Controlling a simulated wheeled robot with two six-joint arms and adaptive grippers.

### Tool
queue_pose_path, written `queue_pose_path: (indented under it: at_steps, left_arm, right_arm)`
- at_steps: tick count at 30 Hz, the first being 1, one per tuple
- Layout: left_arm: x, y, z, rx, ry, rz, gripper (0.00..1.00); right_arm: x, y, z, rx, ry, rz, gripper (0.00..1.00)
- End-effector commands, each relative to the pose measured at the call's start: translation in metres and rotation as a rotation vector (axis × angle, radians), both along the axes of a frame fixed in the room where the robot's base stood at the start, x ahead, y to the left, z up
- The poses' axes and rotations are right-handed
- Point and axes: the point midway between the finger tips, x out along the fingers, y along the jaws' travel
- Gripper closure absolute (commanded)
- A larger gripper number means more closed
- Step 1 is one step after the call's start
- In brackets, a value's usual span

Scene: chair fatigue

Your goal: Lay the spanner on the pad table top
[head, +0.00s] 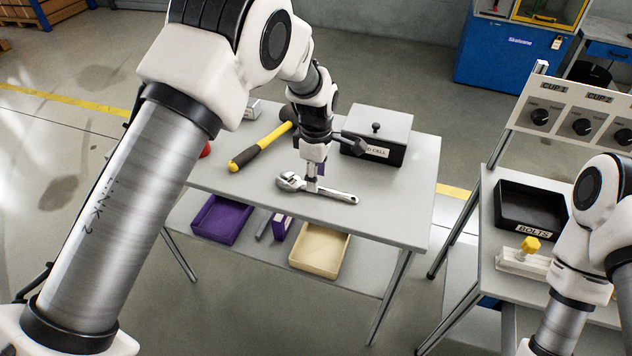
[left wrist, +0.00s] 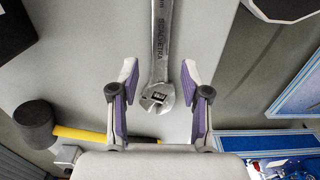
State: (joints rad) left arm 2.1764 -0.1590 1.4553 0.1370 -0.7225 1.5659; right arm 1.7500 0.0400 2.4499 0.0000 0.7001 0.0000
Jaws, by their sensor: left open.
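The spanner (head: 340,195) is a silver adjustable wrench lying on a grey table top (head: 395,215). In the left wrist view the spanner (left wrist: 161,45) has its jaw end between my two purple-padded fingers and its handle running away upward. My left gripper (head: 312,180) points down at the spanner near its head; in the wrist view the left gripper (left wrist: 160,75) is open, with a gap on both sides of the spanner. No table carries a readable "pad" mark. My right arm shows at the right edge, but its gripper is out of the frame.
A hammer (head: 255,152) with a yellow and black handle and a lidded box (head: 385,125) stand near the spanner. A shelf below holds a purple tray (head: 222,222) and a cream tray (head: 320,252). The right bench has a black bolts bin (head: 530,208) and a yellow-knobbed fixture (head: 525,260).

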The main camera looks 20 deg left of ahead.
Motion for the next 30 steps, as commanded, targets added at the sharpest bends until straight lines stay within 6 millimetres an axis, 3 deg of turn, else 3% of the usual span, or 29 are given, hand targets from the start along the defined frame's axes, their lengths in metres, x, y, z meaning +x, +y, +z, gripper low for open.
queue_pose_path:
  at_steps: [6, 12, 30]
  left_arm:
    - [0.001, 0.000, 0.058, 0.000, -0.005, 0.000, 0.53]
    - [0.001, 0.000, 0.090, 0.000, -0.001, 0.000, 0.53]
    - [0.001, 0.000, 0.095, 0.000, 0.000, 0.000, 0.53]
  right_arm:
    - [0.000, 0.000, -0.006, 0.000, 0.000, 0.000, 0.60]
    - [0.000, 0.000, -0.007, 0.000, 0.000, 0.000, 0.60]
    - [0.000, 0.000, -0.007, 0.000, 0.000, 0.000, 0.60]
